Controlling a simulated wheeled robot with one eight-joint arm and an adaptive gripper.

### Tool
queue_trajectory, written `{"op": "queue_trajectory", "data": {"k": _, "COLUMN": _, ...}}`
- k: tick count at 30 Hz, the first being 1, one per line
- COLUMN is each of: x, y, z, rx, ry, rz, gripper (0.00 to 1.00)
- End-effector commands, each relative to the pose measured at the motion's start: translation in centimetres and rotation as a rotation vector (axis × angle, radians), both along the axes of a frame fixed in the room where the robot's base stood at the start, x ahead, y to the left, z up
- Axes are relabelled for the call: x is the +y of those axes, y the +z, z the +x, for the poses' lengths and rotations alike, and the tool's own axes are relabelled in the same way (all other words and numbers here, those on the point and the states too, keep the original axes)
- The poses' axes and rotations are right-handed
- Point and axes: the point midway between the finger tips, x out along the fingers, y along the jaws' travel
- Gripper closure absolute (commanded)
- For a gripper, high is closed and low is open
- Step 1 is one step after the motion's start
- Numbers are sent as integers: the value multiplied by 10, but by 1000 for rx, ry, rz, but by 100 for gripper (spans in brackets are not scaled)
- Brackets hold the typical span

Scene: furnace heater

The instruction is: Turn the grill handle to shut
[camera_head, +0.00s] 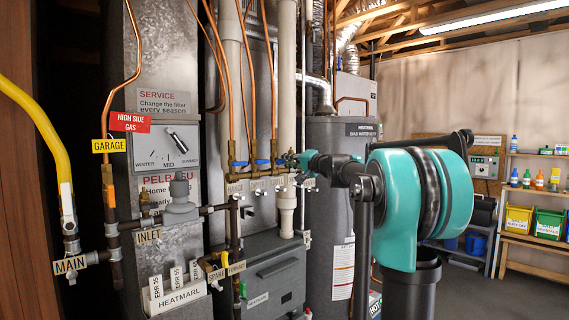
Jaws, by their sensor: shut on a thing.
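A row of brass valves with blue handles sits on the manifold at the foot of the copper pipes. The left blue handle (238,163) and the middle blue handle (262,161) lie roughly level and are clear of my gripper. My gripper (293,159), at the end of my teal and black arm, is shut at the right end of the row, on what seems to be the grill handle (281,161). Its fingers and the arm hide most of that handle, so its exact angle cannot be told. The small tags below the valves are too small to read surely.
A grey tank (331,225) stands close behind my arm. A white vertical pipe (287,80) rises beside the manifold. A yellow gas pipe (30,112) is at the far left. Shelves with bins (518,218) are at the right. Open floor (490,295) lies at the lower right.

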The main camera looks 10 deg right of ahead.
Motion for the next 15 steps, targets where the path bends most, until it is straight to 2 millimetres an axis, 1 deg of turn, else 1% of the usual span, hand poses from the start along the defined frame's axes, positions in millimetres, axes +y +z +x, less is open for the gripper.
{"op": "queue_trajectory", "data": {"k": 3, "x": 0, "y": 0, "z": 0, "rx": 29, "ry": 0, "rz": 40, "gripper": 100}}
{"op": "queue_trajectory", "data": {"k": 12, "x": 0, "y": 0, "z": 0, "rx": 37, "ry": 0, "rz": 51, "gripper": 100}}
{"op": "queue_trajectory", "data": {"k": 15, "x": 0, "y": 0, "z": 0, "rx": 78, "ry": 0, "rz": 107, "gripper": 100}}
